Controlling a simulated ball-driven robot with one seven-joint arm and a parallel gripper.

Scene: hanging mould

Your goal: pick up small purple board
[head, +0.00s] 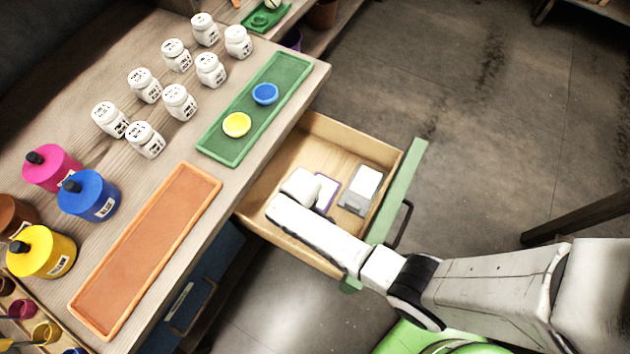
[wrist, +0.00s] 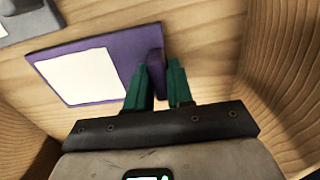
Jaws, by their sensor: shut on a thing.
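The small purple board (wrist: 112,42) lies in the open drawer, with a white sheet on its face. In the wrist view a raised purple part at its right end sits between the green fingertips of my gripper (wrist: 162,85), which is shut on it. In the head view only part of the purple board (head: 326,193) shows, because my gripper (head: 300,187) and arm cover the rest. I cannot tell whether the board is lifted off the drawer floor.
A grey board (head: 361,190) with a white sheet lies beside it in the drawer (head: 312,148). The drawer walls are close around my gripper. On the table are a green tray (head: 217,146) with yellow and blue discs, an orange tray (head: 145,250), white jars and paint bottles.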

